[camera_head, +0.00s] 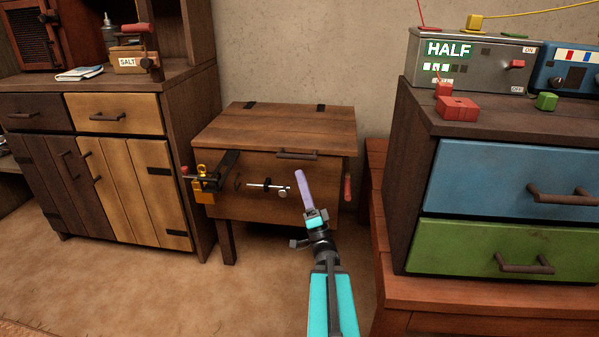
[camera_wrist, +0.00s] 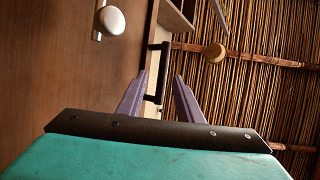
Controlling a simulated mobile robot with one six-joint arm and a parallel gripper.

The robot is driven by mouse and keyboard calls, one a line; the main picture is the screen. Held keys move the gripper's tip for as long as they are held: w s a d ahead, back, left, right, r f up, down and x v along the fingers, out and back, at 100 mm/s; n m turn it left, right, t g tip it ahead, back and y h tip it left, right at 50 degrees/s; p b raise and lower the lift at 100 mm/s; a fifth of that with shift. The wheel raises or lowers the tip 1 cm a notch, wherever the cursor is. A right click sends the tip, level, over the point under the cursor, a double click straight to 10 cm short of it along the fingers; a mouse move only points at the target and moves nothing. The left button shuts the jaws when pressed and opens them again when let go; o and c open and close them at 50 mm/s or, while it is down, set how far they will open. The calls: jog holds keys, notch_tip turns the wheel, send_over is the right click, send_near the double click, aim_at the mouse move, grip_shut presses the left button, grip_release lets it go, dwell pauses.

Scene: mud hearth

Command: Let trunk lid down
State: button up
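The wooden trunk (camera_head: 262,205) stands on legs between the cabinet and the drawers. Its lid (camera_head: 275,128) lies about flat over the box, with black hinges at the back. I cannot tell whether a small gap is left under it. A dark bar handle (camera_head: 297,154) is on the lid's front; it also shows in the wrist view (camera_wrist: 165,55), beyond my fingertips. My gripper (camera_head: 301,178) is in front of the trunk, just below the handle. In the wrist view its purple fingers (camera_wrist: 156,82) are apart with nothing held.
A slide bolt (camera_head: 265,187) is on the trunk's front, with a brass padlock (camera_head: 205,187) and dark hasp (camera_head: 230,160) at its left. A red handle (camera_head: 347,187) sticks out at the right. Drawers (camera_head: 500,180) stand close on the right. Floor in front is clear.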

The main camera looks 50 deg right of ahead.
jog(key=p+v, duration=0.1)
jog(key=v, duration=0.5)
jog(key=shift+a+f, duration=0.2)
jog(key=shift+f, duration=0.05)
jog(key=shift+s, duration=0.1)
jog(key=shift+a, duration=0.1)
dwell(0.4)
